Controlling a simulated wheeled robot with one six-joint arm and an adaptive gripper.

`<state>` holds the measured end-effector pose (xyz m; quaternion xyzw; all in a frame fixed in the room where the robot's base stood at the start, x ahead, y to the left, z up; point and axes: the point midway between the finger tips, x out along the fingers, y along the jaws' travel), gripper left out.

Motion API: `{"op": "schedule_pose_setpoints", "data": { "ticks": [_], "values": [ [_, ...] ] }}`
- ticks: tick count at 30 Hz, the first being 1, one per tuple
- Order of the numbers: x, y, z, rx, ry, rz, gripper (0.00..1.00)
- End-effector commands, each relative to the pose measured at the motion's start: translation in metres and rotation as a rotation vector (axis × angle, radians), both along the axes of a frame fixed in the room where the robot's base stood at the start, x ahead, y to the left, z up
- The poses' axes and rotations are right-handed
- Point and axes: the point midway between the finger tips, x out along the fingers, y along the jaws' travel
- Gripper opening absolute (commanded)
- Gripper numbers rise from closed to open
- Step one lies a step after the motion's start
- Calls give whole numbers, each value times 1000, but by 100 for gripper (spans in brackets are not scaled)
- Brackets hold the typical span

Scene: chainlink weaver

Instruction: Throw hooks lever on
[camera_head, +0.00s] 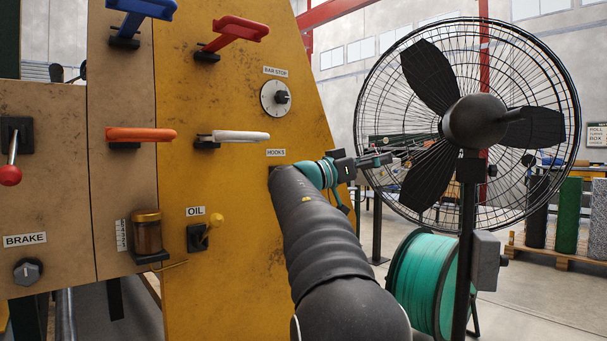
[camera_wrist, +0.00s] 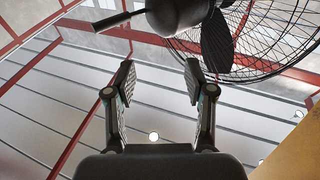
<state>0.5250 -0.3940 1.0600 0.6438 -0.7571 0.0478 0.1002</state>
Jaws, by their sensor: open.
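The white HOOKS label (camera_head: 276,152) is on the yellow panel, left of my wrist. My arm covers the panel just below the label, and I cannot make out the hooks lever or its position. My gripper (camera_head: 385,160) is right of the panel in the head view, in front of the fan, and points right, away from the label. In the wrist view my gripper (camera_wrist: 158,82) is open, with nothing between its two fingers.
A large fan (camera_head: 475,122) stands at right. A green spool (camera_head: 420,280) stands below it.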

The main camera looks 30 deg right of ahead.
Motion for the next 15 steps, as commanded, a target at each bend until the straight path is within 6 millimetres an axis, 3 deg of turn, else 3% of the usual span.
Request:
{"op": "schedule_pose_setpoints", "data": {
  "ticks": [1,6,10,15],
  "values": [
    [-18,-28,8,4,14,-6,54],
    [-48,-103,14,29,81,111,54],
    [-55,-137,11,52,129,250,54],
    [-50,-158,2,82,180,467,54]
  ]
}}
